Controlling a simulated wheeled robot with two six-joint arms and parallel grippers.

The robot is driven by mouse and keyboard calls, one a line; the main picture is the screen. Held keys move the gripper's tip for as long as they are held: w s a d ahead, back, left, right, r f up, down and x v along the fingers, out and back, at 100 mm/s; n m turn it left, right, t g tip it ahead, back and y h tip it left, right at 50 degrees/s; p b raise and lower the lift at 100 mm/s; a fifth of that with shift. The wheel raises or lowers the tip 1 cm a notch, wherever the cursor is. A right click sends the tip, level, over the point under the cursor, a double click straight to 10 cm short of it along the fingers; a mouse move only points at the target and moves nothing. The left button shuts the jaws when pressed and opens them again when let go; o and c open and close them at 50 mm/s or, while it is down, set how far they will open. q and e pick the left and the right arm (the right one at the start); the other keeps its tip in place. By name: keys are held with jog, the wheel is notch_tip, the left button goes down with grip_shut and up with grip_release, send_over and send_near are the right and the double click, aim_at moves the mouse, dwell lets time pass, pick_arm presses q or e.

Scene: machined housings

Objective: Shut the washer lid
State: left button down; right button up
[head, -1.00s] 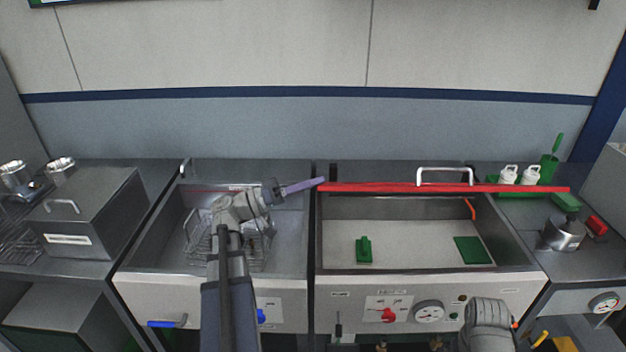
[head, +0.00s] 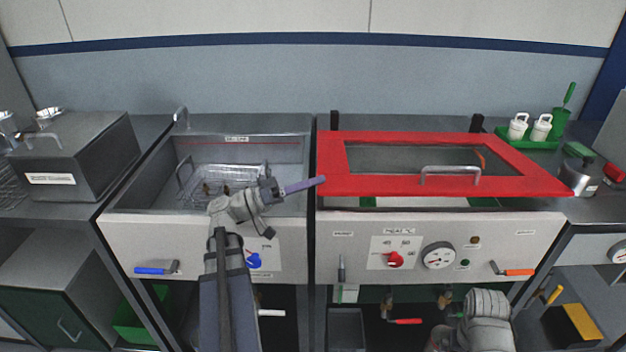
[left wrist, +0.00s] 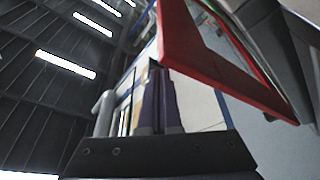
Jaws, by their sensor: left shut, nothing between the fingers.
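The washer lid (head: 545,172) is a red frame around a clear pane, with a metal handle (head: 450,170) near its front edge. It is tilted down over the right-hand basin, its front edge still apart from the basin's front rim. My left gripper (head: 321,181) is shut and empty, its lavender fingers at the lid's left edge; whether they touch it I cannot tell. In the left wrist view, the shut fingers (left wrist: 159,105) point up beside the red frame (left wrist: 215,65). My right arm shows at the lower right, but its gripper is not in view.
The open left basin (head: 160,185) holds a wire basket (head: 225,180). A control panel with a red knob (head: 395,260) and a gauge (head: 438,256) is below the lid. A green tray (head: 527,140) with white bottles and a metal pot (head: 578,178) stand right of it.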

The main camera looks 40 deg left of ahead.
pick_arm(q)
jog(key=shift+s+d+f+b, duration=0.1)
jog(key=shift+f+b, duration=0.3)
jog(key=shift+f, duration=0.2)
jog(key=shift+s+d+f+b, duration=0.1)
jog(key=shift+f+b, duration=0.3)
jog(key=shift+f, duration=0.2)
pick_arm(e)
jog(key=shift+f, duration=1.2)
pick_arm(q)
jog(key=s+a, duration=0.1)
jog(key=a, duration=0.1)
jog(key=s+a, duration=0.2)
jog(key=a, duration=0.1)
jog(key=s+a, duration=0.2)
jog(key=shift+a+r+p, duration=0.35)
jog(key=shift+r, duration=0.05)
jog(key=shift+s+a, duration=0.15)
pick_arm(e)
jog(key=shift+s+a+r, duration=0.35)
jog(key=shift+s+a, duration=0.3)
jog(key=shift+s, duration=0.05)
